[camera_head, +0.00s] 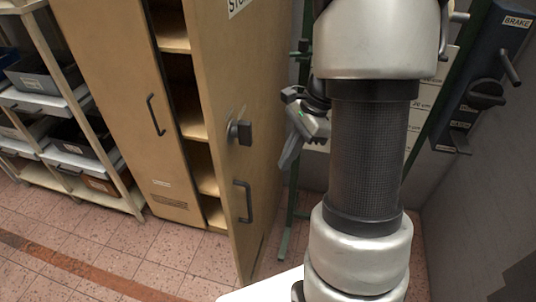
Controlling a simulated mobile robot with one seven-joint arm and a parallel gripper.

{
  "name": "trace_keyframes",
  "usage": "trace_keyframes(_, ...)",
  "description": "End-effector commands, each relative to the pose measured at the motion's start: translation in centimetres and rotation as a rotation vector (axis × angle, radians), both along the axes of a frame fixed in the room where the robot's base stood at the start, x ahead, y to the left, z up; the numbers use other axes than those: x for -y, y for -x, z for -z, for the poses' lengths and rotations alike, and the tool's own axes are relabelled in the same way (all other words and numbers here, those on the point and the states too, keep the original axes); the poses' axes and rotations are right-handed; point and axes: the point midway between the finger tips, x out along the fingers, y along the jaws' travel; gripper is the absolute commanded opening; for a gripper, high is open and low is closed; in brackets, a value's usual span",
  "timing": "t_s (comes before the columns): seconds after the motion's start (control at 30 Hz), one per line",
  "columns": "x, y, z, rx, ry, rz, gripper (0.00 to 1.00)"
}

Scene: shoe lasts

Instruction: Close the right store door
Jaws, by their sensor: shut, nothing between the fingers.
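The right store door (215,75) is a tan panel that stands ajar, its free edge swung out toward me. Its outer face carries a dark bar handle (242,200) and a dark latch knob (239,132). Shelves (192,125) of the store show through the gap at its left. My gripper (286,163) is shut and empty, to the right of the door on its outer side, fingers pointing down. My arm hides part of the gripper. I cannot tell whether the gripper touches the door.
The left store door (120,100) is closed, with its own bar handle (155,115). A rack with trays (45,80) stands at the far left. A green stand (287,230) is behind my gripper. A dark brake panel (495,60) is at the right. Tiled floor (150,255) in front is clear.

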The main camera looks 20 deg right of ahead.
Motion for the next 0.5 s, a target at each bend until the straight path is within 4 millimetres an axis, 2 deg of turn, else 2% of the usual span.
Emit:
trace_keyframes(0.4, -3.3, 0.1, 8.1, -0.004, -0.001, -0.005, 0.00)
trace_keyframes(0.5, -5.0, 0.0, 7.9, -0.001, 0.000, -0.008, 0.00)
